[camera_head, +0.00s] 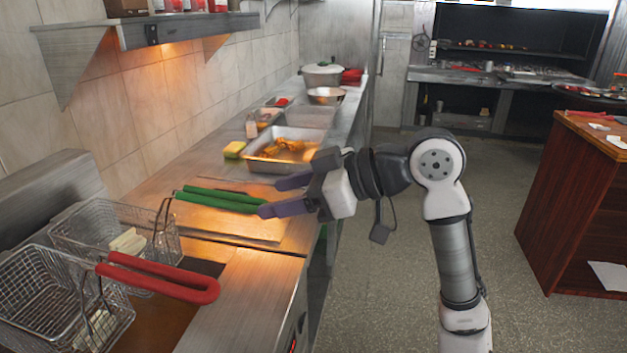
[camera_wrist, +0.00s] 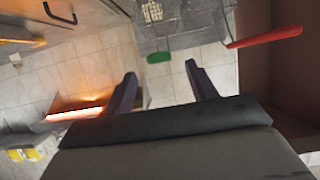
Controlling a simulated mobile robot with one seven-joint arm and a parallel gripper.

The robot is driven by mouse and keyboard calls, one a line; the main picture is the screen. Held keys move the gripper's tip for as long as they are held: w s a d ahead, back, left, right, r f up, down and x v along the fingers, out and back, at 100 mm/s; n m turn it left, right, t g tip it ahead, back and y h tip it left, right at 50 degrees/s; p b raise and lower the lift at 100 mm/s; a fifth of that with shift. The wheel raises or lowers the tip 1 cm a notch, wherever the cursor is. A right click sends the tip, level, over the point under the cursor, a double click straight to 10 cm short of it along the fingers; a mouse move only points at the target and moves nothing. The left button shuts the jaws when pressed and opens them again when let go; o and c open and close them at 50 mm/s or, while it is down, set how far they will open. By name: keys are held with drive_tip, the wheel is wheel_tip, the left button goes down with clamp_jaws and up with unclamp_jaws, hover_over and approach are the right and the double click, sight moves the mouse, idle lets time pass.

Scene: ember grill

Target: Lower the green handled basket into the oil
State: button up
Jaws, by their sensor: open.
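The green-handled basket (camera_head: 85,232) is wire mesh with pale pieces inside and sits at the back of the fryer on the left. Its green looped handle (camera_head: 220,200) points right, over the steel counter. The handle's end also shows in the wrist view (camera_wrist: 158,57). My gripper (camera_head: 268,197) is open and empty at the handle's free end. In the wrist view the handle end lies just ahead of the gap between my fingers (camera_wrist: 160,72). A brown surface (camera_head: 150,322), possibly the oil, shows below the baskets; the oil level is unclear.
A second basket (camera_head: 40,285) with a red handle (camera_head: 180,280) stands in front, close to the green one. A steel tray of food (camera_head: 255,165) and a yellow sponge (camera_head: 234,149) lie farther back. A shelf (camera_head: 190,30) overhangs the counter.

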drive_tip(key=p+x, duration=0.1)
drive_tip(key=x, duration=0.6)
drive_tip(key=shift+a, duration=0.25)
clamp_jaws()
wheel_tip(320, 180, up, 5)
drive_tip(key=p, duration=0.4)
drive_tip(key=shift+f, duration=0.15)
idle(0.4)
drive_tip(key=shift+w+d, duration=0.1)
drive_tip(key=shift+s+d, duration=0.25)
drive_tip(key=shift+d, duration=0.95)
drive_tip(key=shift+s+d, duration=0.25)
drive_tip(key=shift+d, duration=0.9)
